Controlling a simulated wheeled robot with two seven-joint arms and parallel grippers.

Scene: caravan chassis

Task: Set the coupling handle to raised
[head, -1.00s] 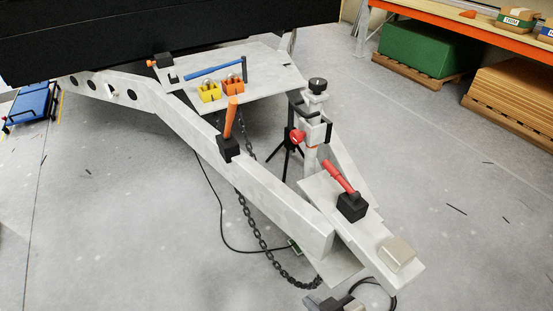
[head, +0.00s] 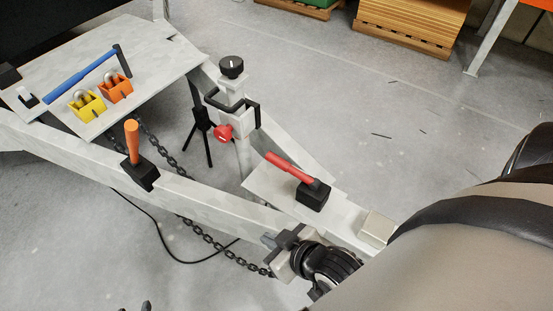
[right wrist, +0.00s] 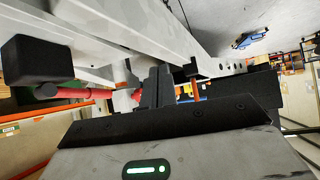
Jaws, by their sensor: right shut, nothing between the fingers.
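The coupling handle (head: 288,167) is a red lever on a black block (head: 313,195) on top of the pale coupling. It slopes up from the block towards the upper left. In the right wrist view the red lever (right wrist: 75,92) and its black block (right wrist: 35,60) show at the left. My right gripper (head: 268,239) is shut and empty, below and left of the block in the head view, apart from the lever. Its closed fingers (right wrist: 158,86) show in the wrist view. Small dark tips, probably of my left gripper (head: 146,306), show at the bottom edge.
An orange lever (head: 132,142) stands upright on the left beam. The jockey-wheel post with a red knob (head: 223,133) rises behind the coupling. A chain (head: 215,240) hangs below.

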